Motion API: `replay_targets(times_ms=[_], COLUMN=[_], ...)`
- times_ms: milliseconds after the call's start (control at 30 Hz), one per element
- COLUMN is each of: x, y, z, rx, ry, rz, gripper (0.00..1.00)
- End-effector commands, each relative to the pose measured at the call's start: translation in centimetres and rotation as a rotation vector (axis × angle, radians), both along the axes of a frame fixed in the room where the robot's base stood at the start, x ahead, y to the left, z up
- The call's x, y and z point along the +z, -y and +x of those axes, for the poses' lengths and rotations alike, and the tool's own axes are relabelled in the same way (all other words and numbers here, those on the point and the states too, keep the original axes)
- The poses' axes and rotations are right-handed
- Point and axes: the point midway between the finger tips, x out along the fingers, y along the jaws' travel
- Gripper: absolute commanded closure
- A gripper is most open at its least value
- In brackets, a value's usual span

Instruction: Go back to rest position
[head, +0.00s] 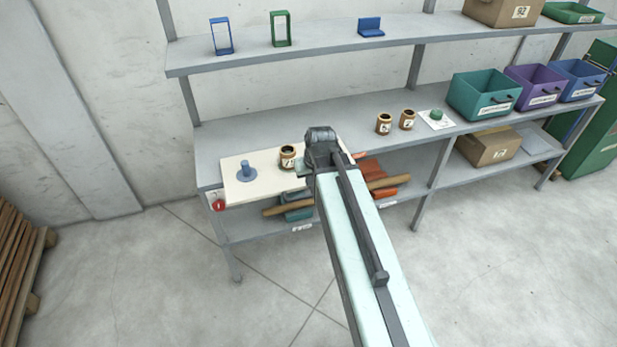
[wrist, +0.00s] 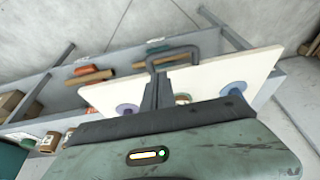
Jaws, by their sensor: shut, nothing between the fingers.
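My gripper (wrist: 157,93) is shut and empty in the wrist view, its dark fingers over the pale board (wrist: 212,73). In the head view my arm reaches to the rack, and its dark wrist covers the right part of the board (head: 264,187); the fingertips are hard to make out there. A blue peg on a round base (head: 247,172) stands on the board's left side. A copper-coloured spool (head: 288,157) stands close left of my wrist.
Two more spools (head: 384,123) (head: 407,119) and a green piece on a white card (head: 437,119) stand to the right on the worktop. Teal (head: 484,101), purple and blue bins are further right. The upper shelf (head: 320,48) runs above. Open floor lies in front.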

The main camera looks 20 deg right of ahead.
Motion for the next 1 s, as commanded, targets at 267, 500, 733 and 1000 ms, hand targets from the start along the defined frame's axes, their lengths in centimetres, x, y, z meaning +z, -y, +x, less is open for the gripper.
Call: replay_targets(times_ms=[267,500,733,1000], x=[2.0,1.9,1.8,0.4], y=[0.0,0.0,-3.4,-7.4], z=[-0.4,-0.4,-0.6,-9.8], rx=[-0.001,0.000,0.055,0.024], ry=[0.002,0.003,-0.004,-0.340], rz=[0.000,0.000,-0.001,-0.002], gripper=[1.00,1.00,1.00,1.00])
